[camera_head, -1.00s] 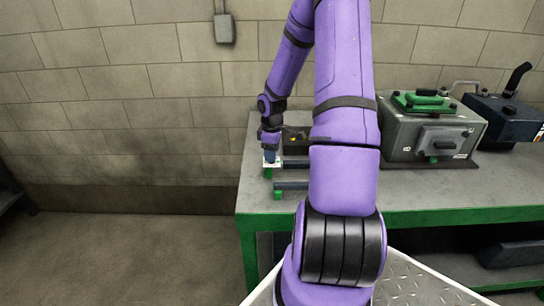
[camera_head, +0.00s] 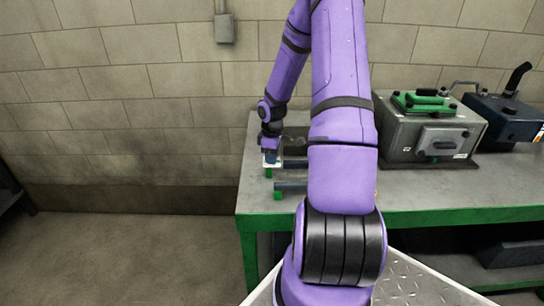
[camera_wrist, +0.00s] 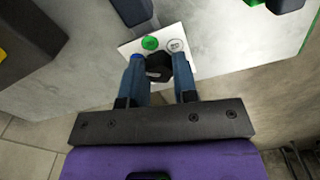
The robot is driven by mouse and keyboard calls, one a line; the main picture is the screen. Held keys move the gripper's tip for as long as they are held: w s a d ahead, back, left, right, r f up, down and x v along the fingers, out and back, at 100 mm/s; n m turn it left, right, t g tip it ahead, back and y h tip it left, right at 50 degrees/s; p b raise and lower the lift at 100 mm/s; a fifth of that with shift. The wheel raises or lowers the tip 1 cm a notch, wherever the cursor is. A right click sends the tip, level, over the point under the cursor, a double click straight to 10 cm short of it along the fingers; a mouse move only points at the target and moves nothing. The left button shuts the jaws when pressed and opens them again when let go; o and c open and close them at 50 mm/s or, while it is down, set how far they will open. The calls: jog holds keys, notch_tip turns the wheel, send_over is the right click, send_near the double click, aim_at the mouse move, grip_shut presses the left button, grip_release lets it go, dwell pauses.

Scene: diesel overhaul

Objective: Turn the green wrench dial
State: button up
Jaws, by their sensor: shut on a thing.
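A white plate (camera_wrist: 178,32) lies on the bench top and carries a black knob (camera_wrist: 158,67), a green round spot (camera_wrist: 150,43), a blue spot and a ring-shaped mark too small to read. I take the knob and plate as the dial. My gripper (camera_wrist: 161,68) reaches over the plate with one blue-grey finger on each side of the black knob and is shut on it. In the head view my gripper (camera_head: 270,155) is at the bench's left end, over the white plate (camera_head: 272,165), which it partly hides.
Two dark bars with green ends (camera_head: 278,194) lie just right of the plate. A dark block (camera_wrist: 25,45) stands close on the left in the wrist view. A grey machine (camera_head: 425,135) with a green handle stands farther right on the bench (camera_head: 420,193).

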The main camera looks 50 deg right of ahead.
jog(key=shift+m, duration=0.4)
jog(key=m, duration=0.4)
jog(key=shift+m, duration=0.3)
jog(key=m, duration=0.6)
jog(key=shift+m, duration=0.3)
jog(key=m, duration=0.6)
jog(key=shift+a, duration=0.1)
jog(key=m, duration=0.5)
jog(key=shift+m, duration=0.5)
jog(key=o, duration=0.9)
jog(key=shift+o, duration=0.2)
